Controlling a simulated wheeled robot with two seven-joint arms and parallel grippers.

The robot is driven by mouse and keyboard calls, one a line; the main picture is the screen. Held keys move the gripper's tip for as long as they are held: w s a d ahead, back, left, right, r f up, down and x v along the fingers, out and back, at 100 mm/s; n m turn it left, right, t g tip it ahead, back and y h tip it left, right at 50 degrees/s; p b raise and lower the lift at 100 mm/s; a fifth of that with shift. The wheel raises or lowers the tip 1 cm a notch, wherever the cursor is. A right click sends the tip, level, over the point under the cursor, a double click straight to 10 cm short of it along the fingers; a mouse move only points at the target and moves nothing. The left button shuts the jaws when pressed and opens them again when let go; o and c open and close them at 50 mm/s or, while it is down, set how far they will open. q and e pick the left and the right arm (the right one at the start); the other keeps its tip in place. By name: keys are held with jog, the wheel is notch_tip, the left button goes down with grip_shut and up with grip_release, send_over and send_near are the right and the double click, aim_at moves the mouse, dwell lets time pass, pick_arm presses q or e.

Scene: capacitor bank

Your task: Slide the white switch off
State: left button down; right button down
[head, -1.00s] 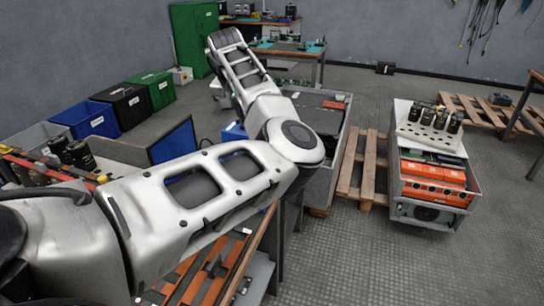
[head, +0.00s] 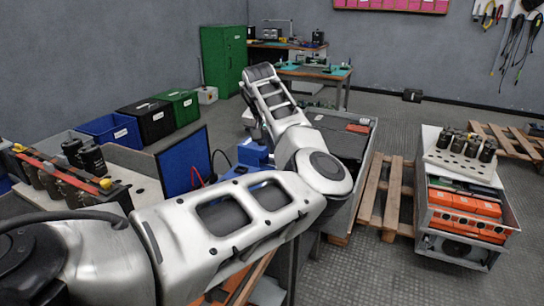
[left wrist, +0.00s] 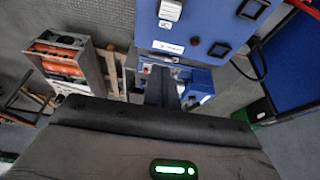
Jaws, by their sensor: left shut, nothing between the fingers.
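In the left wrist view a blue panel (left wrist: 190,22) fills the top middle. A white switch (left wrist: 170,10) sits at its upper left, cut by the frame's top edge. My left gripper (left wrist: 160,84) shows as dark shut fingers below the panel, holding nothing. I cannot tell whether the fingers touch the panel. In the head view a blue box (head: 253,153) is partly hidden behind my left arm; its switches cannot be made out. My left gripper cannot be made out there. My right gripper is not in view.
A blue board (head: 182,161) with a red cable stands left of the blue box. A capacitor rack (head: 65,180) is at far left. An open cabinet with orange units (head: 465,205) stands on the right, near wooden pallets (head: 385,205).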

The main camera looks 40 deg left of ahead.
pick_arm(q)
jog(key=x, duration=0.8)
jog(key=shift+b, duration=0.35)
jog(key=shift+f, duration=0.3)
jog(key=shift+s+d+r, duration=0.1)
jog(key=shift+s+d, duration=0.1)
jog(key=shift+s, duration=0.35)
jog(key=shift+s+d, duration=0.2)
jog(key=shift+s, duration=0.4)
jog(key=shift+s+d+p, duration=0.15)
jog(key=shift+s+p, duration=0.15)
jog(key=shift+s, duration=0.35)
